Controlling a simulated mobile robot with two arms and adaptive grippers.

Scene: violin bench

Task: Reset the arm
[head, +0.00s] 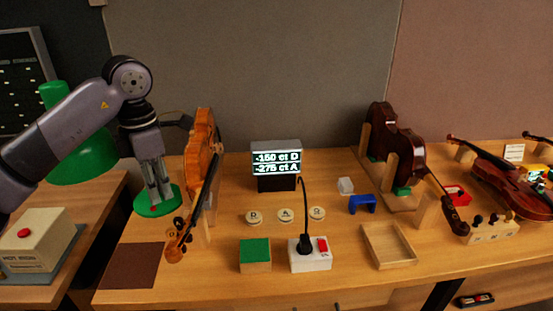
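My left arm comes in from the left, bends at a high elbow, and its gripper (162,197) points down over the round green lamp base (145,209). The fingers are close together with nothing visible between them; I cannot tell if they are fully shut. A violin (201,150) stands upright just right of the gripper, its scroll end low toward the front. I cannot tell whether the gripper touches the lamp base. My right gripper is not in view.
A tuner display (276,157) reads -150 ct D and -275 ct A. Round labelled buttons (285,215), a green-topped block (255,252), a switch box (310,259) and an empty wooden tray (389,245) stand mid-bench. More violins (397,145) are at right. A brown mat (130,266) lies clear at front left.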

